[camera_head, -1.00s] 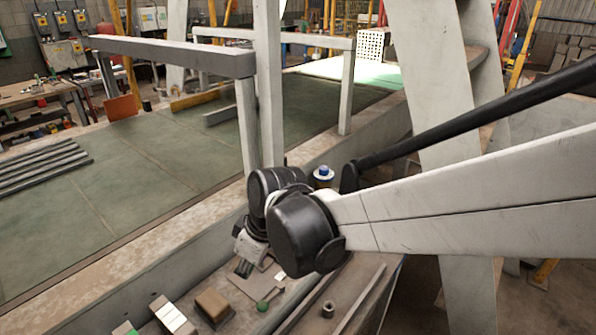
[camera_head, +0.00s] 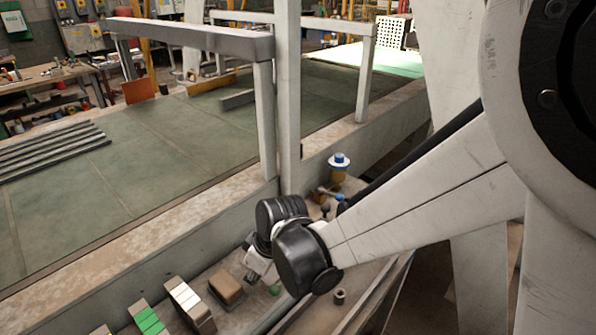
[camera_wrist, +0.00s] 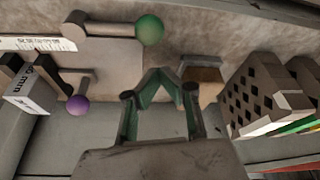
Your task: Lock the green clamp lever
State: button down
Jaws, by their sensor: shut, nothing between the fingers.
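The green clamp lever shows in the wrist view as a grey arm (camera_wrist: 105,30) ending in a green ball knob (camera_wrist: 150,30), lying sideways across the top. In the head view its green knob (camera_head: 275,290) shows just below my wrist. My gripper (camera_wrist: 160,75) is at the lower middle of the wrist view, its fingers brought together and holding nothing. In the picture its tips are below the green knob and apart from it. In the head view my arm hides the fingers and most of the clamp.
A purple-knobbed lever (camera_wrist: 77,105) is left of my gripper. A brown block (camera_wrist: 203,78) is close to its right, with a perforated brick (camera_wrist: 265,95) beyond. In the head view, white-topped (camera_head: 187,300) and green-topped (camera_head: 149,319) blocks line the bench. A blue-capped post (camera_head: 339,168) stands behind my arm.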

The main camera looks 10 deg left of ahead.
jog(key=shift+s+d+f, duration=0.1)
jog(key=shift+s+d, duration=0.15)
jog(key=shift+d, duration=0.5)
jog(key=shift+s+d, duration=0.25)
jog(key=shift+d, duration=0.5)
jog(key=shift+s, duration=0.1)
